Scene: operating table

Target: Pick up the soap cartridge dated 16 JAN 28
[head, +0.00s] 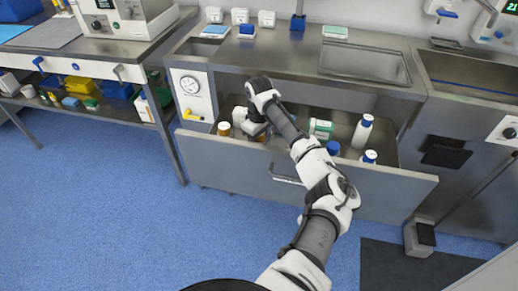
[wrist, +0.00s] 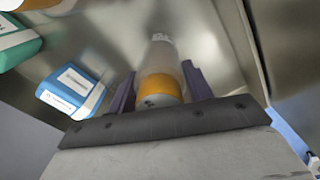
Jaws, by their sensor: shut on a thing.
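My gripper (wrist: 159,74) is down inside the open drawer (head: 310,185), toward its left end. In the wrist view its two dark fingers stand on either side of a pale cartridge with an orange band (wrist: 158,88), and it is shut on it. I cannot read a date on this cartridge. A blue and white pack with a label (wrist: 72,90) lies to the left of the fingers, its print too small to read. In the head view my gripper and arm hide much of the drawer's left half.
The drawer also holds an orange-brown bottle (head: 225,129), a green and white pack (head: 322,128) and a white bottle with a blue cap (head: 362,131). The steel counter (head: 290,50) overhangs the drawer's back.

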